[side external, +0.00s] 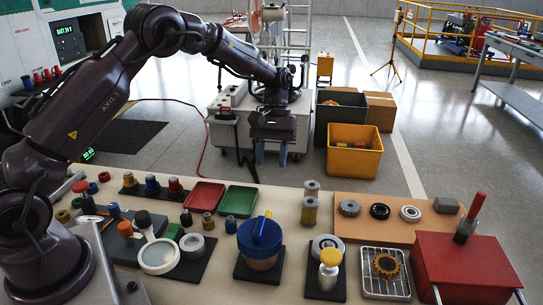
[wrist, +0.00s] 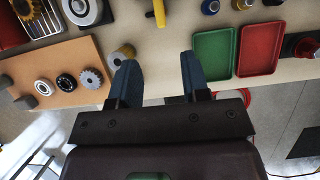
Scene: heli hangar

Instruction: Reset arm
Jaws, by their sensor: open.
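My gripper (side external: 272,152) hangs over the far edge of the workbench (side external: 285,200) in the side view, with its fingers pointing down. In the wrist view my gripper (wrist: 157,72) shows two blue fingers spread apart with nothing between them. Bare bench top shows between the fingertips. My arm reaches from the left side across the bench to the far edge. Nothing touches the fingers.
A red tray (side external: 204,196) and a green tray (side external: 239,200) lie near the far edge, with metal cylinders (side external: 310,200) to their right. A blue-lidded jar (side external: 260,240) stands nearer. A yellow bin (side external: 354,150) stands beyond the bench.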

